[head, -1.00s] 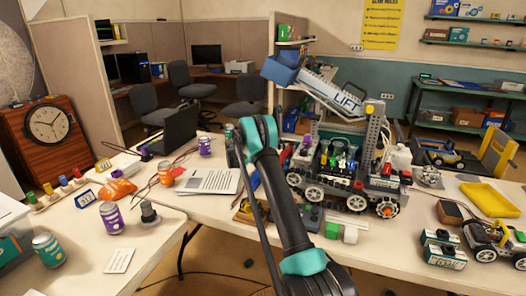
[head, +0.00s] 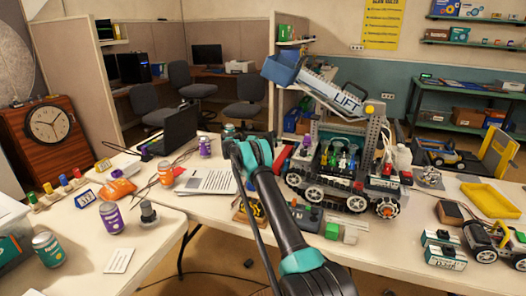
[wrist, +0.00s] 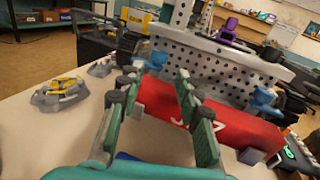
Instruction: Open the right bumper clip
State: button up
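A red bumper (wrist: 228,122) with white lettering runs across the front of a grey perforated robot frame (wrist: 215,65) in the wrist view. Two blue clips sit by its top edge: one on the left (wrist: 156,61), one on the right (wrist: 264,100). The left clip shows just beyond the gap between the fingertips, and the right clip is outside the right finger. The right finger hides part of the bumper. In the head view a red end of the bumper (head: 281,158) shows beside my arm, which hides my gripper.
The wheeled robot with the LIFT arm (head: 340,165) stands on the table. A grey controller (head: 306,216) and a green block (head: 332,230) lie in front of it. A yellow tray (head: 490,200) is at right. In the wrist view, a grey-and-yellow part (wrist: 62,93) lies at left.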

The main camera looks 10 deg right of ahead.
jog(key=shift+m+g, duration=0.4)
jog(key=shift+g, duration=0.2)
jog(key=x, duration=1)
jog(key=shift+w+f, duration=0.1)
jog(key=shift+w, duration=0.2)
jog(key=shift+a+n+t, duration=0.25)
jog(key=shift+n+t, duration=0.15)
jog(key=shift+t, duration=0.2)
jog(key=shift+n+t, duration=0.3)
jog(key=shift+t, duration=0.1)
jog(key=n+t, duration=0.1)
jog(key=t, duration=0.1)
jog(key=n+t, duration=0.3)
jog(key=t, duration=0.2)
jog(key=shift+s+h, duration=0.3)
jog(key=shift+s, duration=0.05)
jog(key=s+a, duration=0.3)
jog(key=a, duration=1.4)
jog(key=shift+n+t, duration=0.3)
jog(key=shift+n, duration=0.1)
jog(key=shift+a, duration=0.1)
